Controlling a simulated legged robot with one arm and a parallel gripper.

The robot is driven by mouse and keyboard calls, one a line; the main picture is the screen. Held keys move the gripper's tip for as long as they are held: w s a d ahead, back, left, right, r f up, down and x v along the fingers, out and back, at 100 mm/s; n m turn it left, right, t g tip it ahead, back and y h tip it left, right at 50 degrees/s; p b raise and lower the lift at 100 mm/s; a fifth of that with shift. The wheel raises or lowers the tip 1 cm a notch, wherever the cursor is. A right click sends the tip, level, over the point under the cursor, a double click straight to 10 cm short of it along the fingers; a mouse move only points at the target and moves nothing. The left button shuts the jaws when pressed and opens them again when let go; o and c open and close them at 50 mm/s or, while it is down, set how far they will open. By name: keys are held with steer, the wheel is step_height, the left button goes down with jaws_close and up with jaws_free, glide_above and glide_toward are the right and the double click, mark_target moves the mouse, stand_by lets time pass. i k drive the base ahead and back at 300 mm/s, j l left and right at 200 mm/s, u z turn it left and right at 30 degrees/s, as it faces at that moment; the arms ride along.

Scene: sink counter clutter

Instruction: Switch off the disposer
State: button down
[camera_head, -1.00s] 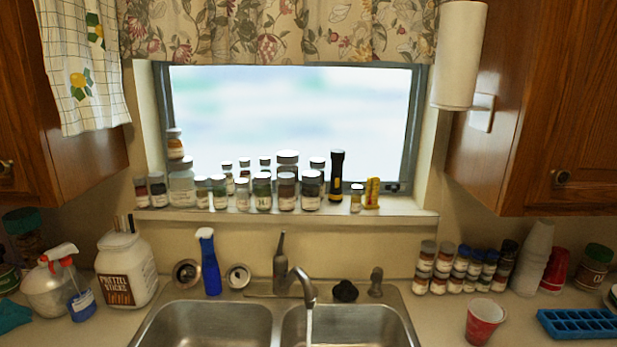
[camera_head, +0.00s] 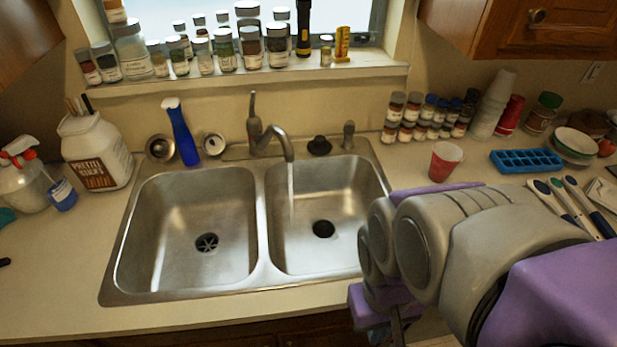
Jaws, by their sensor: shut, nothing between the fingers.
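The double steel sink (camera_head: 262,240) sits in the counter. The right basin has a dark, open-looking drain (camera_head: 323,229); the left basin has a slotted strainer drain (camera_head: 207,242). Water runs from the faucet (camera_head: 268,135) into the right basin. A pale wall plate (camera_head: 592,72) is on the wall at the upper right, too small to tell whether it is a switch or an outlet. No part labelled as a disposer control can be made out. My arm reaches in from the right over the front counter, but its gripper fingers cannot be seen.
A red cup (camera_head: 445,161), a blue ice tray (camera_head: 526,161) and spice jars (camera_head: 430,122) stand right of the sink. More jars line the sill (camera_head: 250,78). The left front counter is mostly clear.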

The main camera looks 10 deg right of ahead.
mark_target(596, 69)
steer(key=k+l+z, duration=0.2)
steer(key=i+l+z, duration=0.1)
steer(key=l+z, duration=0.35)
steer(key=i+l+z, duration=0.2)
steer(key=z, duration=0.2)
steer(key=i+l+z, duration=0.2)
steer(key=l+z, duration=0.25)
steer(key=i+l, duration=0.2)
steer(key=i+l+u, duration=0.1)
steer(key=l, duration=0.35)
steer(key=i+l, duration=0.25)
steer(key=i+l+u, duration=0.1)
steer(key=l, duration=0.3)
steer(key=i+l, duration=0.3)
steer(key=i+l+u, duration=0.1)
steer(key=l, duration=0.3)
steer(key=i+l, duration=0.2)
steer(key=l, duration=0.2)
steer(key=j+u, duration=0.05)
